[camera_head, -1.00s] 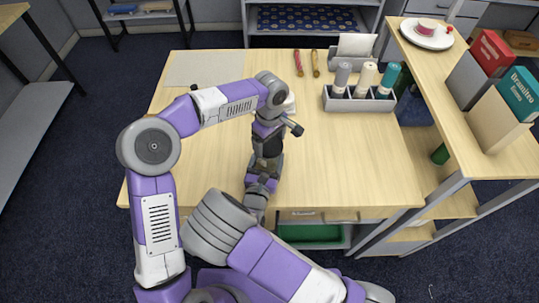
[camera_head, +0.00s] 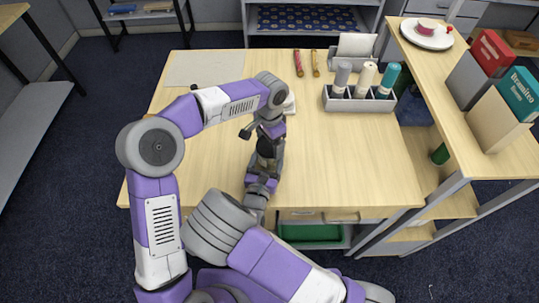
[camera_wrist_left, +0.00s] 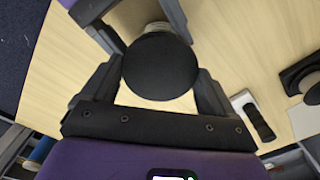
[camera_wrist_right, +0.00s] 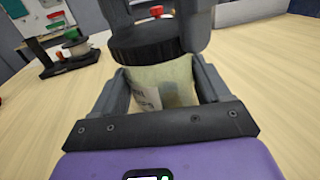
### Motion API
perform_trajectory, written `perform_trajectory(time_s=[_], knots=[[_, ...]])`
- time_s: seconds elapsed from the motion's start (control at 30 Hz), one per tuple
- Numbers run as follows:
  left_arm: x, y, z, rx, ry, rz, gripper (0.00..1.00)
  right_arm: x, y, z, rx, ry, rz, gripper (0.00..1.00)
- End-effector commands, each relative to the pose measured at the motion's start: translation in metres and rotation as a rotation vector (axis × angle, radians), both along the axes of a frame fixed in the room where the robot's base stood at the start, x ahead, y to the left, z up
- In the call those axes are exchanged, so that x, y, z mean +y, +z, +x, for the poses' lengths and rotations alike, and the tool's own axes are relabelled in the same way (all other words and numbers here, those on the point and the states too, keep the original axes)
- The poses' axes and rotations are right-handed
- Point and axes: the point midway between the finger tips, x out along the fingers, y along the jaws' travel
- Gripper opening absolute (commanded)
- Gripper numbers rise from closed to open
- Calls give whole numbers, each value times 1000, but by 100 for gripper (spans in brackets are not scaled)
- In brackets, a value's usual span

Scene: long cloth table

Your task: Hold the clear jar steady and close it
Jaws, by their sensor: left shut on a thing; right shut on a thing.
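The clear jar (camera_wrist_right: 176,88) has pale contents and a printed label. My right gripper (camera_wrist_right: 161,82) is shut on its body, one finger on each side. The black ribbed lid (camera_wrist_right: 143,42) sits over the jar's mouth, against its top; I cannot tell how tight it is. In the left wrist view the lid (camera_wrist_left: 160,66) shows from above, with my left gripper (camera_wrist_left: 158,72) shut around its sides. A bit of the jar shows behind it. In the head view my arms mostly hide the jar at the table's front half.
A grey tray (camera_head: 361,104) with several bottles stands at the back right. Two slim sticks (camera_head: 298,63) and a card holder (camera_head: 352,60) lie beyond. A grey mat (camera_head: 205,68) is at the back left.

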Motion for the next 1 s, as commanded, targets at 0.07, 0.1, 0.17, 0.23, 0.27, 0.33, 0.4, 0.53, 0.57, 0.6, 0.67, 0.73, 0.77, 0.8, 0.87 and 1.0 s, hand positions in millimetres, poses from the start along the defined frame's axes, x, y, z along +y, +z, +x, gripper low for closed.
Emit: perform_trajectory(time_s=[0.07, 0.1, 0.17, 0.23, 0.27, 0.33, 0.4, 0.53, 0.57, 0.6, 0.67, 0.73, 0.77, 0.8, 0.87, 1.0], knots=[[0, 0, 0, -1, -122, -2, 51, 0, 0, 0, 1, 1, 0, 0], [0, 0, 0, -1, -176, -2, 51, 0, 0, 0, 1, 1, -1, 0], [0, 0, 0, -1, -189, -2, 51, 0, 0, 0, 2, 1, -1, 0], [0, 0, 0, -1, -187, -2, 51, 0, 0, 0, 2, 1, 0, 0], [0, 0, 0, -1, -186, -2, 51, 0, -1, 0, 2, 1, 0, 0], [0, 0, 0, -1, -185, -2, 97, 0, -1, 0, 2, 1, -1, 0], [0, 0, 0, -1, -184, -1, 100, 0, 0, 0, 2, 1, -1, 0], [0, 0, 0, -1, -184, -1, 100, 0, 0, 0, 2, 1, -1, 0], [0, 0, 0, -1, -183, -1, 100, 0, 0, 0, 2, 0, -1, 0], [0, 2, 0, -1, -183, -1, 100, 0, 0, 0, 2, 0, -1, 0], [0, 6, 0, -2, -183, -1, 100, 0, 0, 0, 2, 0, -1, 0], [0, 14, 1, -4, -183, 0, 100, 0, 0, 0, 1, 0, -1, 0], [0, 19, 1, -4, -182, 0, 100, 0, 0, 0, 1, 0, -1, 0], [-1, 26, 1, -5, -182, -2, 100, 0, -1, 0, 2, 0, -1, 0], [-1, 37, 1, -6, -183, -1, 100, 0, -1, 0, 2, 0, -1, 0], [-1, 59, 1, -4, -183, -1, 100, 0, 0, 0, 1, 0, -1, 0]])
